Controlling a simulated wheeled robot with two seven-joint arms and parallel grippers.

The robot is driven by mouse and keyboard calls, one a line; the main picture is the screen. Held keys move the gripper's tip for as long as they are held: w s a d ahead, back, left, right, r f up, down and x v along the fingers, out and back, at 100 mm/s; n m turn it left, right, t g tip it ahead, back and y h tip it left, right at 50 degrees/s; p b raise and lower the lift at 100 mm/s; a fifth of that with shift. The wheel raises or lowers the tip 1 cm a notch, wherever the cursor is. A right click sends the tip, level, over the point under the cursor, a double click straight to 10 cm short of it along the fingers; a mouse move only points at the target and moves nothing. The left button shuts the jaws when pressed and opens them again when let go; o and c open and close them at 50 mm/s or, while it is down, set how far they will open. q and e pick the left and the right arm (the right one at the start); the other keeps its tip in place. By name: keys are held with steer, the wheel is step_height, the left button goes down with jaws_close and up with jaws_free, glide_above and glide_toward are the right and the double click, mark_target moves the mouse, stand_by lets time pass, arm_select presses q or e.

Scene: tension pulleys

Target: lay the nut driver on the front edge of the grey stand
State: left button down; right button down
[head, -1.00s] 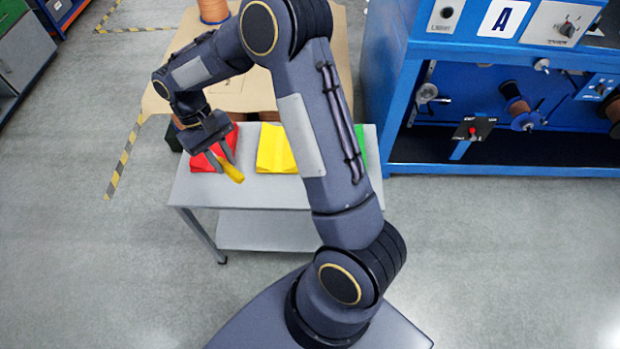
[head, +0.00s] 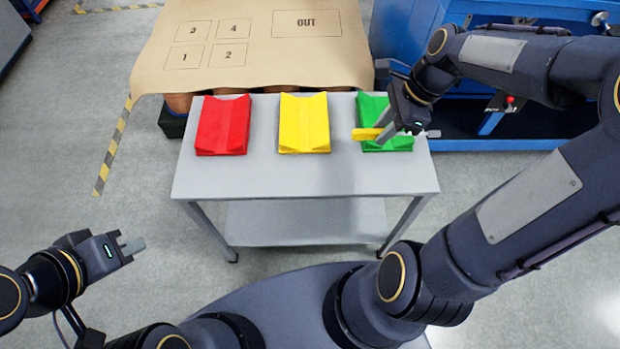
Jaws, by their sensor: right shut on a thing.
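The nut driver has a yellow handle (head: 365,134) and a grey shaft that shows to the right of my gripper. My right gripper (head: 388,133) is shut on it and holds it lying roughly level, left to right, in front of the green holder (head: 402,145). Whether it touches the holder is unclear. The grey stand (head: 300,182) is a table with a lower shelf; its front edge is bare. My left gripper (head: 132,246) is low at the left, away from the stand, and holds nothing visible; its jaw gap is unclear.
A red holder (head: 223,125) and a yellow holder (head: 304,123) stand along the back of the stand. Behind is a brown marked sheet (head: 258,45) with numbered squares and an OUT box. A blue cabinet (head: 400,25) is at the back right. The stand's front strip is clear.

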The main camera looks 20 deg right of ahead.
steer(key=b, duration=0.2)
glide_toward(313, 176)
steer(key=shift+w+a+f+b, duration=0.35)
steer(key=shift+a+f+b, duration=0.4)
steer(key=shift+f, duration=0.1)
steer(key=shift+a+f, duration=0.2)
steer(key=shift+f, duration=0.05)
steer(key=shift+a+f+b, duration=0.2)
steer(key=shift+f+b, duration=0.4)
steer(key=shift+f, duration=1.1)
steer(key=shift+f, duration=0.1)
steer(key=c, duration=1.2)
jaws_free()
